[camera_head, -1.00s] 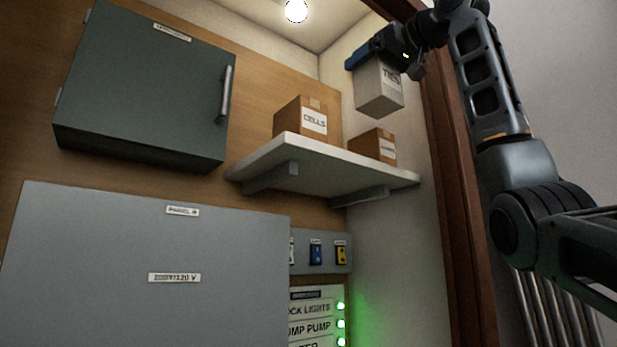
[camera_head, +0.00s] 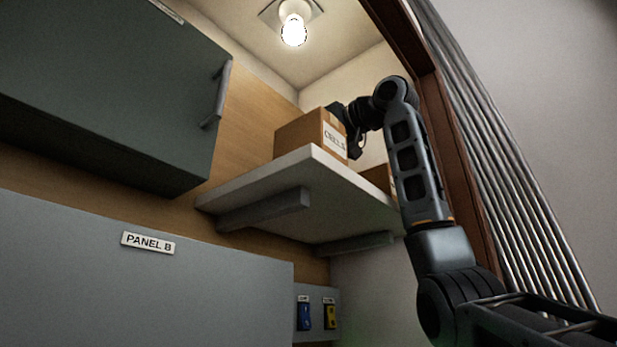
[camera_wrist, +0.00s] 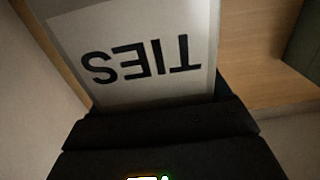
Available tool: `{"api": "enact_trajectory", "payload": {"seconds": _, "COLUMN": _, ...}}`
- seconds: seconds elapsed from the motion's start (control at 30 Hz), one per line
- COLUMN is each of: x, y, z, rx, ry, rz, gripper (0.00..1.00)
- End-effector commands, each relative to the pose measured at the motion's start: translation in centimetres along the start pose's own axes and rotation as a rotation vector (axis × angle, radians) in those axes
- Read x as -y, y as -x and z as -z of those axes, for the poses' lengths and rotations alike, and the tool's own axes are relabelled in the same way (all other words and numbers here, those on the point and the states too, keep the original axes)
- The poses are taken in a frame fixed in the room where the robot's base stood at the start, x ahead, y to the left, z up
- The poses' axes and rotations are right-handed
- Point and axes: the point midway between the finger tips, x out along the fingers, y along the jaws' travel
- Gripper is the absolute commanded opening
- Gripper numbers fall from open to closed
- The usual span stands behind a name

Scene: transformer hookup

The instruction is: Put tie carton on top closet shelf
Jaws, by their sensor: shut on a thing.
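The tie carton (camera_wrist: 140,60) fills the upper middle of the wrist view, pale with "TIES" printed in dark letters that read upside down. My gripper (camera_wrist: 160,125) is shut on it along its lower edge in that view. In the head view my gripper (camera_head: 345,118) is over the shelf (camera_head: 318,190), just right of and partly behind the brown CELLS box (camera_head: 302,136). The tie carton is hidden there, so I cannot tell whether it touches the shelf.
A second brown box (camera_head: 376,178) sits at the shelf's right, mostly covered by my arm. A dark wall cabinet (camera_head: 105,95) stands left of the shelf. A door frame (camera_head: 445,125) rises to the right, and a lit bulb (camera_head: 294,30) hangs from the ceiling.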

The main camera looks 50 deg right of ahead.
Motion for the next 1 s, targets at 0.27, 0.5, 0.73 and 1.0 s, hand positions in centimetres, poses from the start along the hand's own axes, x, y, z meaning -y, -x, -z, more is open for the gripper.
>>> {"api": "enact_trajectory", "payload": {"seconds": 0.27, "x": 0.0, "y": 0.0, "z": -2.6, "rx": -0.001, "ry": 0.000, "rz": 0.000, "gripper": 0.28}}
{"api": "enact_trajectory", "payload": {"seconds": 0.5, "x": 0.0, "y": 0.0, "z": -5.6, "rx": -0.001, "ry": 0.000, "rz": -0.001, "gripper": 0.28}}
{"api": "enact_trajectory", "payload": {"seconds": 0.73, "x": 0.1, "y": 0.1, "z": -6.0, "rx": -0.002, "ry": 0.000, "rz": 0.000, "gripper": 0.28}}
{"api": "enact_trajectory", "payload": {"seconds": 1.0, "x": 0.0, "y": 0.0, "z": -6.3, "rx": -0.001, "ry": 0.000, "rz": 0.000, "gripper": 0.82}}
